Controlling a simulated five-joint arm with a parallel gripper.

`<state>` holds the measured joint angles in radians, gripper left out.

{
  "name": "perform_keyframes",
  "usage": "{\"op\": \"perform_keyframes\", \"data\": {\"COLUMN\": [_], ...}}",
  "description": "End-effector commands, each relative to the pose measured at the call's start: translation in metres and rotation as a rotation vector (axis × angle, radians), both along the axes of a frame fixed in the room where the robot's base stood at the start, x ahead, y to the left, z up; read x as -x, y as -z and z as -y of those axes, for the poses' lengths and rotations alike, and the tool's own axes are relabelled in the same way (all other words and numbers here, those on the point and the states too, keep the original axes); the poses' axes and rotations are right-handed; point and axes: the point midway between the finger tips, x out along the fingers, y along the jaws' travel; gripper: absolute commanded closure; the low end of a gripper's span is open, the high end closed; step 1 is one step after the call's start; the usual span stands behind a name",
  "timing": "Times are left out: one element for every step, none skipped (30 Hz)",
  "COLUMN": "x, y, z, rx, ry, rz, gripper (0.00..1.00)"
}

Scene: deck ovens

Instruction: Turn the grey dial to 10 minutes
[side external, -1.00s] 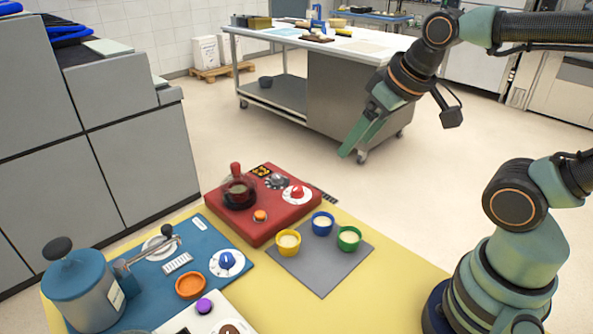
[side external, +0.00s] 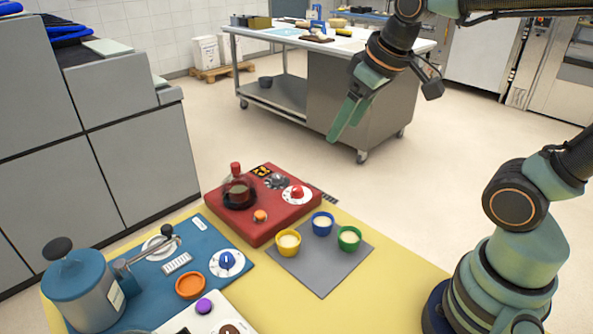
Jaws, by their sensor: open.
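The grey dial (side external: 277,182) sits on top of the red unit (side external: 262,224), towards its back right edge. It is too small in view to read its marks or pointer. My gripper (side external: 338,133) has green fingers that point down and left. It is open and empty, in the air above and to the right of the grey dial in the picture, clearly apart from it.
A red knob on a white dial (side external: 297,194), a glass pot (side external: 238,191) and an orange button (side external: 260,216) crowd the red unit. Yellow (side external: 288,242), blue (side external: 322,223) and green (side external: 349,239) cups stand on a grey mat (side external: 321,277). A blue unit (side external: 205,236) lies left.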

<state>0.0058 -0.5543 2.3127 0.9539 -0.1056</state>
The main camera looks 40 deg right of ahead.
Motion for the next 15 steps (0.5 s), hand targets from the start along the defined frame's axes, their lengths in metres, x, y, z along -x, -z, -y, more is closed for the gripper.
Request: {"op": "perform_keyframes", "data": {"x": [-0.013, -0.021, -0.030, -0.038, -0.045, -0.055, -0.063, -0.070, -0.080, -0.088, -0.095, -0.105, -0.113, -0.120, -0.130], "y": [-0.003, -0.005, -0.008, -0.009, -0.010, -0.010, -0.010, -0.010, -0.009, -0.007, -0.006, -0.003, 0.000, 0.003, 0.007], "z": [0.001, 0.001, 0.002, 0.003, 0.003, 0.004, 0.004, 0.005, 0.006, 0.006, 0.007, 0.008, 0.009, 0.010, 0.011], "rx": [0.014, 0.022, 0.034, 0.041, 0.049, 0.058, 0.065, 0.071, 0.079, 0.085, 0.091, 0.098, 0.103, 0.107, 0.114], "ry": [-0.029, -0.047, -0.074, -0.093, -0.113, -0.138, -0.158, -0.178, -0.204, -0.223, -0.244, -0.270, -0.291, -0.311, -0.338], "rz": [-0.027, -0.040, -0.059, -0.071, -0.084, -0.101, -0.114, -0.127, -0.144, -0.157, -0.169, -0.186, -0.199, -0.212, -0.229], "gripper": [0.28, 0.28, 0.28, 0.28, 0.28, 0.28, 0.28, 0.28, 0.28, 0.28, 0.28, 0.28, 0.28, 0.28, 0.28]}}
